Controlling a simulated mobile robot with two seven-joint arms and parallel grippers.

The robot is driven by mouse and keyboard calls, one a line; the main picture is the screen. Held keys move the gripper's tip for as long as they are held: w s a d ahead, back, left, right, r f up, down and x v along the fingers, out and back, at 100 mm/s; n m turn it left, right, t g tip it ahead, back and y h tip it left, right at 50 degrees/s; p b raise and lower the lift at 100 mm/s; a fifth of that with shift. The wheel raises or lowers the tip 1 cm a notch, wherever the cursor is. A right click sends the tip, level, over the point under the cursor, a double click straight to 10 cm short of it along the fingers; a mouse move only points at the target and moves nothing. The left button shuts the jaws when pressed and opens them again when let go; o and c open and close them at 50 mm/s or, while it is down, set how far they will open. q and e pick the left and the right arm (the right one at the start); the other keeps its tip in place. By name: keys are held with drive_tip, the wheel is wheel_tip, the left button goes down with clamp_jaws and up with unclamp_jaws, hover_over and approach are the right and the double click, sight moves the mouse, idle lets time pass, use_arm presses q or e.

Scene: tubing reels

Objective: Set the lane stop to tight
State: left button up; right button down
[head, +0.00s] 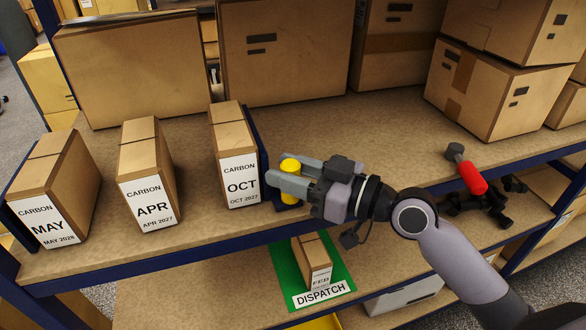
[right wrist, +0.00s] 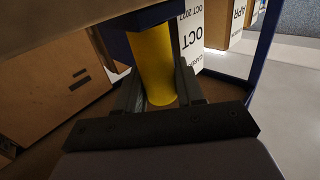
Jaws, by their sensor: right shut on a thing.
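The lane stop (head: 257,135) is a dark blue upright plate with a yellow cylindrical handle (head: 290,167) at its right side. It stands on the shelf just right of the OCT carton (head: 233,150); I cannot tell if they touch. The APR carton (head: 145,165) and MAY carton (head: 55,190) stand further left, with gaps between the cartons. My right gripper (head: 283,172) is shut on the yellow handle. In the right wrist view the handle (right wrist: 152,68) stands between the fingers. My left gripper is not in view.
Large boxes (head: 290,55) line the back of the shelf. A red-handled tool (head: 471,177) lies to the right. Below, a FEB carton (head: 318,272) stands on a green DISPATCH mat (head: 340,276). The shelf's blue front edge (head: 190,254) runs beneath my right arm.

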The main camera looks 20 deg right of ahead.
drive_tip(key=c, duration=0.8)
unclamp_jaws()
drive_tip(key=shift+b+v, duration=1.4)
drive_tip(key=shift+v, duration=2.15)
